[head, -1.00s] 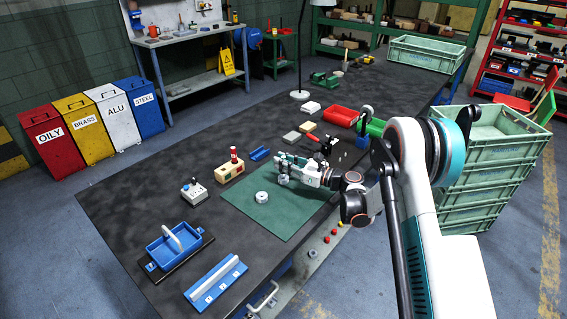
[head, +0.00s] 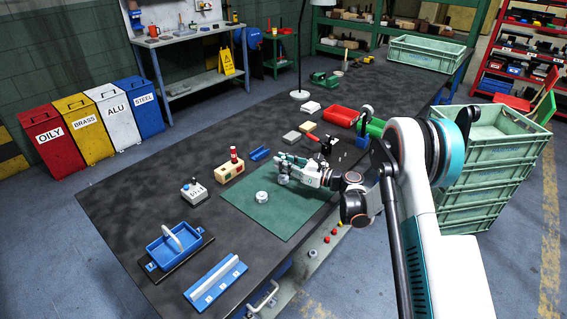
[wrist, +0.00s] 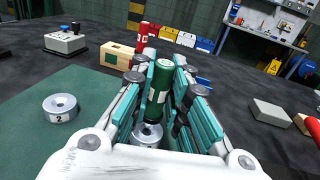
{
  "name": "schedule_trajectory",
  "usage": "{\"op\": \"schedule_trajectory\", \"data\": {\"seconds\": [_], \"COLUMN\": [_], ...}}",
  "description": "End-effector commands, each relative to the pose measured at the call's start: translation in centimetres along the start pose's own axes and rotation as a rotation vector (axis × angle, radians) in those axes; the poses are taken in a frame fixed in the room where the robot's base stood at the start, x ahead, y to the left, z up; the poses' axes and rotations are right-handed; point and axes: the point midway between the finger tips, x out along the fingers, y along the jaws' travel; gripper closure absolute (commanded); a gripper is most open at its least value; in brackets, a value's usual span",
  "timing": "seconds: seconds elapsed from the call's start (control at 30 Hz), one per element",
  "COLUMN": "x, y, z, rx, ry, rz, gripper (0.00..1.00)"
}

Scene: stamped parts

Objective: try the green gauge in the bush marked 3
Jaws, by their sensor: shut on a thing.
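In the wrist view my gripper (wrist: 155,100) is shut on the green gauge (wrist: 161,82), which stands nearly upright between the teal finger pads. A metal bush (wrist: 147,133) is directly below the gauge's lower end. Its number is hidden, and I cannot tell whether the gauge tip is above the bore or in it. Another bush (wrist: 60,107), marked 2, lies on the green mat (wrist: 40,145) to the left; it also shows in the head view (head: 262,197). In the head view my gripper (head: 284,169) is low over the mat's far side and hides the gauge.
A wooden block (head: 229,171) with a red gauge (head: 234,154) stands beyond the mat. A grey box with knobs (head: 194,192), a blue tray (head: 172,250) and a blue rail (head: 216,283) are to the left. The near part of the mat (head: 265,225) is clear.

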Motion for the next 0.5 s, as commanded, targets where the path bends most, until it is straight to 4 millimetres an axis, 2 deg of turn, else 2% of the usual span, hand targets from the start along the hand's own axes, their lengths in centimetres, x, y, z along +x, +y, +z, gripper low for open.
{"op": "schedule_trajectory", "data": {"seconds": [0.5], "x": [0.0], "y": [0.0], "z": [-0.93], "rx": [0.0], "ry": [0.0], "rz": [0.0], "gripper": [1.0]}}
